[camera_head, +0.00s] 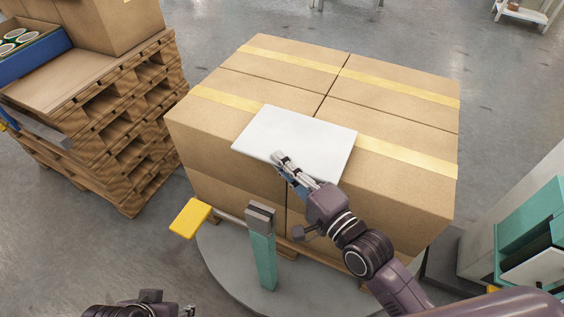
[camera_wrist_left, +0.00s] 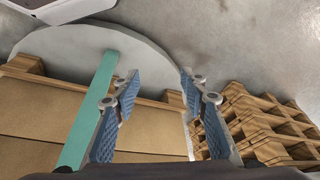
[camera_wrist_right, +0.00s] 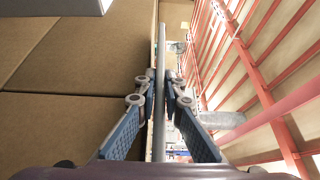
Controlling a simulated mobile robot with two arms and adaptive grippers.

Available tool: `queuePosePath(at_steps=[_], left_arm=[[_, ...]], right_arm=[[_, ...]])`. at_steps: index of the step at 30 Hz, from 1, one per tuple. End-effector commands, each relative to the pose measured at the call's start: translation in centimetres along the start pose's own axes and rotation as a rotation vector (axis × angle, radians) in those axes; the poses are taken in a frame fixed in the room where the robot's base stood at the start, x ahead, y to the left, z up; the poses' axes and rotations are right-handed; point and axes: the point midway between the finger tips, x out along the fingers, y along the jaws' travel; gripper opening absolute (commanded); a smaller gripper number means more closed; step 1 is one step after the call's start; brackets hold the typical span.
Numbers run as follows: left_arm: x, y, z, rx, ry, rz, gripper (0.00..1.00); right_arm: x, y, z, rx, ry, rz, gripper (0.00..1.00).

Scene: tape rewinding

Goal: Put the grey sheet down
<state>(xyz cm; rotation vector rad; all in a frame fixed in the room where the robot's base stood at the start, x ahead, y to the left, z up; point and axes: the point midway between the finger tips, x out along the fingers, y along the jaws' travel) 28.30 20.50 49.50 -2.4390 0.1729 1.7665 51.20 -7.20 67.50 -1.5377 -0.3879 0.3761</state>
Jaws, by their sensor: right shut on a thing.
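My right gripper (camera_head: 278,158) is shut on the sheet's near edge. My left gripper (camera_wrist_left: 160,85) is open and empty in the left wrist view, above the floor near the round base. Only a part of the left arm shows at the head view's bottom edge.
Stacked wooden pallets (camera_head: 120,130) with a box and a blue crate stand left. A teal machine (camera_head: 530,220) stands right.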

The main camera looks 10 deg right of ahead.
Motion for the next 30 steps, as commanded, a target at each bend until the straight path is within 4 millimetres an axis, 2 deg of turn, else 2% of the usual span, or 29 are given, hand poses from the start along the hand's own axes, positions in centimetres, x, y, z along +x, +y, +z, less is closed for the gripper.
queuePosePath(at_steps=[16, 17, 21, 30], left_arm=[[0.6, 0.1, -0.7, 0.001, 0.034, 0.001, 0.40], [0.5, 0.1, -0.8, 0.001, 0.036, 0.001, 0.40], [0.5, 0.1, -0.8, 0.001, 0.036, 0.001, 0.40], [0.6, 0.2, -1.1, 0.002, 0.041, 0.004, 0.40]], right_arm=[[0.0, 1.1, 0.0, 0.000, 0.000, -0.001, 0.00], [0.0, 1.0, 0.0, 0.000, 0.000, -0.001, 0.11], [0.0, 1.1, 0.0, 0.000, 0.000, 0.000, 0.27], [-0.1, 1.1, 0.0, 0.000, -0.001, 0.002, 0.28]])
